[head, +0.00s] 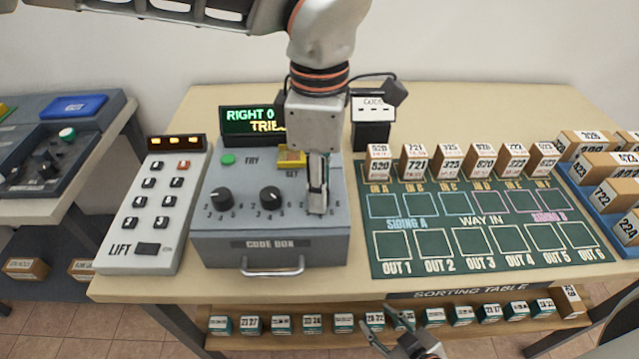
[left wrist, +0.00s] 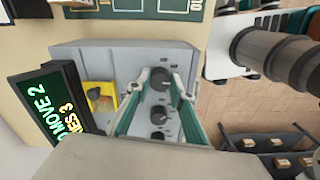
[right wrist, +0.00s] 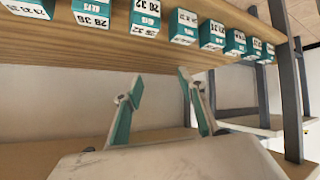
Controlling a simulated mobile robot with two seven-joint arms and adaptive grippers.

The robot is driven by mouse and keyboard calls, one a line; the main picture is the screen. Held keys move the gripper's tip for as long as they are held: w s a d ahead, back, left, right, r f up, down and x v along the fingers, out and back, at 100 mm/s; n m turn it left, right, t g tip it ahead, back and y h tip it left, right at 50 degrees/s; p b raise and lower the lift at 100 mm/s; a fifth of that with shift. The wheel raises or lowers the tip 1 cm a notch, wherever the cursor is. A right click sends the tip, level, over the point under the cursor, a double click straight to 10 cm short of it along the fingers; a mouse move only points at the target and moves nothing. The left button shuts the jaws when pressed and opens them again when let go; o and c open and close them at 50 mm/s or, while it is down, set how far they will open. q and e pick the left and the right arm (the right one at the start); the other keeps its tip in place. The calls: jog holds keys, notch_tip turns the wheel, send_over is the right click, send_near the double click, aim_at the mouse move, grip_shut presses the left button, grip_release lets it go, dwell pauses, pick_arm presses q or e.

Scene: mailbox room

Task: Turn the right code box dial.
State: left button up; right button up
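The grey code box (head: 270,250) stands on the sorting table with a left dial (head: 222,197) and a middle dial (head: 270,196). Its right dial is hidden behind my left gripper (head: 318,203) in the head view. In the left wrist view the right dial (left wrist: 160,79) shows between the spread fingertips of my left gripper (left wrist: 159,82), with gaps visible on both sides; I cannot tell how deep the tips reach. A green-lettered display (head: 248,121) stands behind the box, partly covered by my arm. My right gripper (head: 395,330) is open and empty below the table's front edge.
A green button (head: 228,159) and yellow part (head: 291,157) sit behind the dials. A lift keypad (head: 152,210) stands left of the box. The sorting mat (head: 420,222) with several boxes lies right. The lower shelf near my right gripper holds several labelled boxes.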

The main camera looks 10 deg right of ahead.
pick_arm(q)
jog(key=shift+c, duration=0.8)
pick_arm(e)
jog(key=shift+r, duration=0.1)
pick_arm(q)
jog(key=shift+r+n+p, duration=0.15)
jog(key=shift+n+p, duration=0.55)
jog(key=shift+n, duration=0.4)
jog(key=n+p, duration=0.1)
jog(key=n, duration=0.2)
jog(key=shift+n, duration=0.3)
jog(key=shift+n+p, duration=0.45)
jog(key=shift+n, duration=0.45)
jog(key=n, duration=0.2)
jog(key=shift+n, duration=0.3)
jog(key=n, duration=0.2)
jog(key=shift+n, duration=1.9)
pick_arm(e)
jog(key=shift+s+a+r, duration=0.1)
jog(key=shift+a+r, duration=0.1)
jog(key=shift+r, duration=0.4)
jog(key=shift+s+a+r, duration=0.1)
jog(key=shift+a+r, duration=0.1)
jog(key=shift+r, duration=0.4)
